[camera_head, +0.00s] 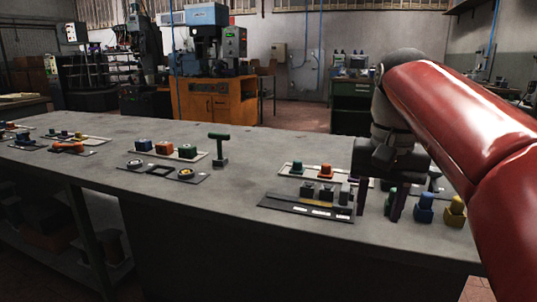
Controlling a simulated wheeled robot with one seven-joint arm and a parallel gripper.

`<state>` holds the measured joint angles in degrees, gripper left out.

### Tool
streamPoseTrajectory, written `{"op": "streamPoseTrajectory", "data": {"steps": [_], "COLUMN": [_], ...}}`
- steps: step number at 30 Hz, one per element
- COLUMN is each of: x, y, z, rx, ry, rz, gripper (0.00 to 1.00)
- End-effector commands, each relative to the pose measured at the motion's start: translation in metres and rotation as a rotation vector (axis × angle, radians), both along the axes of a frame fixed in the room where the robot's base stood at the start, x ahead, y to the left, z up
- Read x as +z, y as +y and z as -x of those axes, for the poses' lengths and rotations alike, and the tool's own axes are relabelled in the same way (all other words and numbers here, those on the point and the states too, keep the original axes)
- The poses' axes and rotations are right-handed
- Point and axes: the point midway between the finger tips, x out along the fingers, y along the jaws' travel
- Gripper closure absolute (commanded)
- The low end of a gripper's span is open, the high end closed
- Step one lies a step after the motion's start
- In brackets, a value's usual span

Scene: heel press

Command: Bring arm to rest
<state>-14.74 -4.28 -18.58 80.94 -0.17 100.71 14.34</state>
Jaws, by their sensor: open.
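My red arm comes in from the right. My gripper (378,213) points down over the right part of the grey table (130,195). Its two dark fingers are apart, and I see nothing held between them. A dark panel (305,208) with small dark blocks and white labels lies just left of the fingers. A green piece (390,201) shows beside the right finger, partly hidden. Whether the fingertips touch the table is hard to tell.
A blue piece (424,208) and a yellow piece (456,211) stand right of my gripper. Behind is a pale tray (283,171) with red and green pieces. A green T-shaped handle (220,148) stands mid-table. The table is bare between handle and dark panel.

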Motion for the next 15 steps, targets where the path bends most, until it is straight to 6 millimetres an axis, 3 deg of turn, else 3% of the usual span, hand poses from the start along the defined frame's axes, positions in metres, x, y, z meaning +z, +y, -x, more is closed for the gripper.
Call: {"op": "streamPoseTrajectory", "data": {"steps": [8,15], "x": [-0.026,-0.073], "y": [-0.001,0.008], "z": [0.023,0.06], "rx": [0.058,0.144], "ry": [-0.08,-0.207], "rz": [-0.021,-0.018], "gripper": [0.58,0.58]}}
